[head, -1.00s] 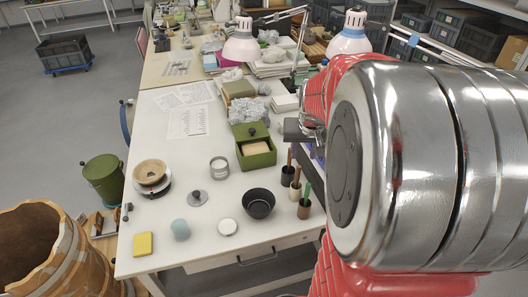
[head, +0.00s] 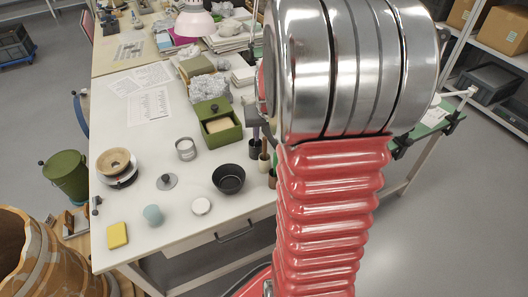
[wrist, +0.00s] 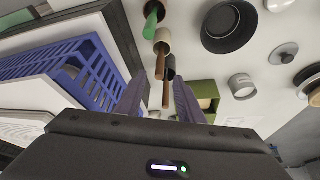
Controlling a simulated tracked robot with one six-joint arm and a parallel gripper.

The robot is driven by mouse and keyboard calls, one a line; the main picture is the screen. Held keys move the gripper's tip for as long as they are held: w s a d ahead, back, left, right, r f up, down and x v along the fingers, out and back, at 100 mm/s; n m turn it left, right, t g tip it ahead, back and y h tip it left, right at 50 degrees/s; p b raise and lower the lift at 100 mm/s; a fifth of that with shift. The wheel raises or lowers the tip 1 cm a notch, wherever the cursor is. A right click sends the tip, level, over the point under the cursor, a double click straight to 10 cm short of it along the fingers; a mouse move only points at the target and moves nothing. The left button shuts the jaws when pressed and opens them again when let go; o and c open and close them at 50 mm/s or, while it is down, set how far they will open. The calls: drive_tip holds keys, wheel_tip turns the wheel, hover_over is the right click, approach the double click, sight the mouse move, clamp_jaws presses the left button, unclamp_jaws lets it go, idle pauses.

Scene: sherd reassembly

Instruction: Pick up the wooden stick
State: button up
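My gripper (wrist: 159,78) is open and empty. Its two purple-grey fingers point toward the cups, with the brown sticks showing between them; the exact distance is unclear. In the head view my arm partly hides the cups.
A blue slotted basket (wrist: 85,70) lies close beside one finger in the wrist view. A black bowl (head: 229,179), green box (head: 219,134), metal ring (head: 186,149) and white lid (head: 201,206) stand on the white table (head: 150,190).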

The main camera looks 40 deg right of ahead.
sight(265, 139)
drive_tip(key=shift+w+d+f, duration=0.1)
drive_tip(key=shift+w+f, duration=0.1)
drive_tip(key=shift+f, duration=0.25)
drive_tip(key=shift+x, duration=2.6)
drive_tip(key=shift+c, duration=0.3)
clamp_jaws()
